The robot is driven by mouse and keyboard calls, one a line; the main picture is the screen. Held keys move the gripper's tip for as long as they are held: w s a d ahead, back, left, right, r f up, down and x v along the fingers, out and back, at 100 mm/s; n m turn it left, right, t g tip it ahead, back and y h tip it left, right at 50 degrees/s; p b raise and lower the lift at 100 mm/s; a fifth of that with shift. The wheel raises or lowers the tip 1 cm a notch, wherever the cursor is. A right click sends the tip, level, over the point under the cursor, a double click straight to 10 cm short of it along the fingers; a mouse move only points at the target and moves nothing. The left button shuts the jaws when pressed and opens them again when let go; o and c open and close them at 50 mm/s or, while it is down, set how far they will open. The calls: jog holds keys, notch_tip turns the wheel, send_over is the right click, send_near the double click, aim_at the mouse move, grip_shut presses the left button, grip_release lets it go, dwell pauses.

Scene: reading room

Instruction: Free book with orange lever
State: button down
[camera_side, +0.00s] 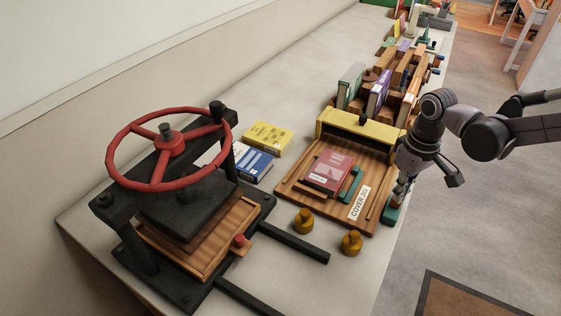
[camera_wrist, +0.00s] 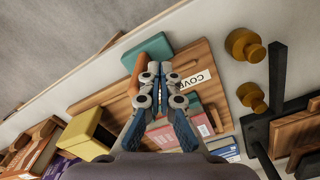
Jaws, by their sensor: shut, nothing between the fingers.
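A crimson book (camera_side: 331,170) lies flat on the wooden cover jig (camera_side: 290,186), beside a teal strip (camera_side: 351,184). In the wrist view the book (camera_wrist: 203,124) is partly hidden behind my fingers. An orange lever (camera_wrist: 135,76) stands by a teal block (camera_wrist: 156,46) at the jig's edge. The block also shows in the side view (camera_side: 391,216), at the table's edge; my gripper largely hides the lever there. My gripper (camera_side: 401,190) is shut and empty, its fingertips (camera_wrist: 160,70) pointing down close beside the lever. I cannot tell whether they touch it.
A yellow bar (camera_side: 355,130) crosses the jig's back. A press with a red wheel (camera_side: 170,150) stands left. Two brass knobs (camera_side: 303,221) (camera_side: 351,242) stand in front of the jig. Blue (camera_side: 250,162) and yellow (camera_side: 267,138) books lie behind; upright books stand at the back right.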

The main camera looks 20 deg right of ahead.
jog(key=shift+w+d, duration=0.2)
jog(key=shift+d, duration=0.05)
jog(key=shift+w+d, duration=0.4)
jog(key=shift+w, duration=0.05)
jog(key=shift+s+a, duration=0.15)
dwell(0.5)
jog(key=shift+s+a, duration=0.4)
notch_tip(320, 180, up, 10)
dwell(0.9)
jog(key=shift+d+r, duration=0.1)
jog(key=s+d+m+t, duration=0.3)
jog(key=s+d+t, duration=0.4)
jog(key=s+d, duration=0.2)
jog(key=shift+s+d, duration=0.2)
jog(key=shift+s, duration=0.4)
